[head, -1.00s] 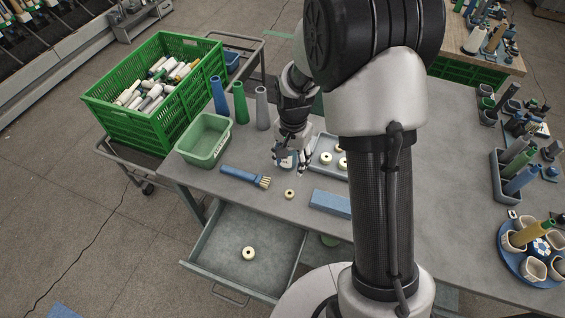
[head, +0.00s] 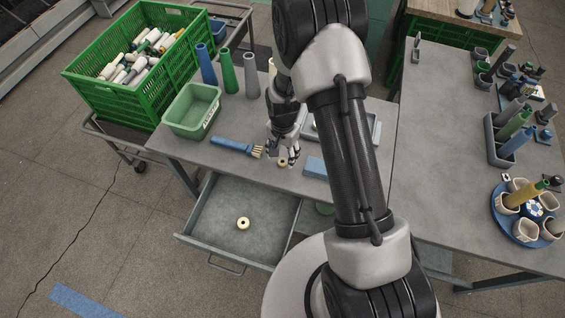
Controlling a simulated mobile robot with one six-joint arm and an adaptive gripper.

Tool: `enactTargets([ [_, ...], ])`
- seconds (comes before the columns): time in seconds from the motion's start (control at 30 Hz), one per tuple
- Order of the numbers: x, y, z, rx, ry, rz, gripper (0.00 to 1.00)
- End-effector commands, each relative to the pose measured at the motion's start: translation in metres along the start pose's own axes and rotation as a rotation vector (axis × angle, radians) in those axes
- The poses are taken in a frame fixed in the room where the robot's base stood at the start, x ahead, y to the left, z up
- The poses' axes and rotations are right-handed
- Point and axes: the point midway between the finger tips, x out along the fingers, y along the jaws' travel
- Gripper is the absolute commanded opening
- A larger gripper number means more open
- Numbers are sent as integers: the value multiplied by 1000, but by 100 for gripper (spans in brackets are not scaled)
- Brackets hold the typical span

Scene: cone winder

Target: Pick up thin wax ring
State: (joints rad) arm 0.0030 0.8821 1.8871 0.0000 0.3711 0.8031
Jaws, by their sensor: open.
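A small pale wax ring (head: 282,163) lies flat on the grey table near its front edge, between the brush and a blue block. My gripper (head: 283,157) points down right over this ring, with its fingers open and close around it. I cannot tell whether they touch it. Another cream ring (head: 243,223) lies in the open drawer. The grey tray of rings is mostly hidden behind my arm. At this size I cannot tell which ring is thinner.
A blue-handled brush (head: 232,146) lies left of my gripper and a blue block (head: 316,168) lies right of it. A green bin (head: 192,110) and several upright cones stand behind. The open drawer (head: 205,205) juts out in front.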

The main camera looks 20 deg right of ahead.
Motion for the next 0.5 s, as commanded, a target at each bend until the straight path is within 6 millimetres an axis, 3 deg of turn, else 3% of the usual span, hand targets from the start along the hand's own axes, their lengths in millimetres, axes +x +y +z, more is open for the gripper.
enactTargets([
  [0.03,11,0,1,-1,-2,3,51],
  [0.2,30,0,1,0,-1,1,51],
  [0.5,32,-1,0,0,-1,0,49],
])
